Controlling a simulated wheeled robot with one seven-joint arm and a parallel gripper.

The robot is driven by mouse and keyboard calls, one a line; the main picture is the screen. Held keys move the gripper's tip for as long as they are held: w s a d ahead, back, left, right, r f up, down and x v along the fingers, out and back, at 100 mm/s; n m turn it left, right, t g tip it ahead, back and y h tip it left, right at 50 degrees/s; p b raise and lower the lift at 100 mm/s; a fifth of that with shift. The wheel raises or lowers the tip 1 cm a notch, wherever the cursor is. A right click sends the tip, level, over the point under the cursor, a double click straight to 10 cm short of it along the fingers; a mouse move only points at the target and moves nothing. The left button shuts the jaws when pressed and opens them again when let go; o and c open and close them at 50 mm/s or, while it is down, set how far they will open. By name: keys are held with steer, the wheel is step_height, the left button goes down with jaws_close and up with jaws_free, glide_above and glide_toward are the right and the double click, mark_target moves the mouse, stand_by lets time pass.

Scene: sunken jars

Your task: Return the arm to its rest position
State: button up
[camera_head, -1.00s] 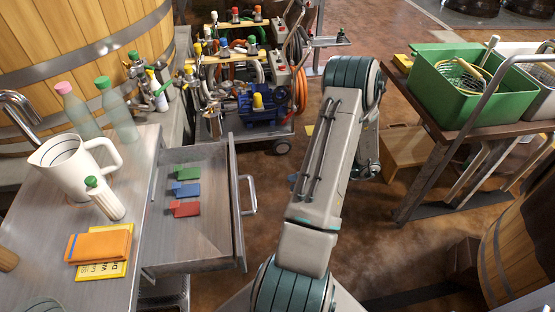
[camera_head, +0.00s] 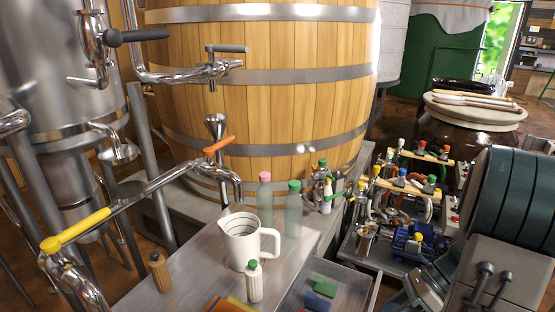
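My arm fills the lower right of the head camera view, a grey link with dark teal joint bands. My gripper is outside the frame, so its state does not show. The arm stands to the right of the metal counter (camera_head: 205,262) and its open drawer (camera_head: 345,289).
On the counter stand a white pitcher (camera_head: 242,240), two bottles (camera_head: 265,200) (camera_head: 293,212), a white green-capped shaker (camera_head: 254,283) and a wooden grinder (camera_head: 160,272). A large wooden vat (camera_head: 270,110) rises behind. A pump cart (camera_head: 415,235) stands beside the drawer. Pipes with a yellow handle (camera_head: 75,230) cross the left.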

steer(key=s+a+r+n+t+h+p, duration=0.2)
steer(key=a+r+n+h+p, duration=0.2)
steer(key=r+n, duration=0.5)
steer(key=s+a+r+n+t+h+p, duration=0.2)
steer(key=a+r+n+h+p, duration=0.2)
steer(key=a+r+n, duration=0.3)
step_height(320, 180, up, 3)
steer(key=n+h, duration=0.1)
steer(key=n, duration=0.6)
steer(key=shift+s+a+r+p, duration=0.2)
steer(key=shift+s+a+p, duration=0.1)
steer(key=shift+s+a, duration=0.1)
steer(key=shift+a, duration=0.1)
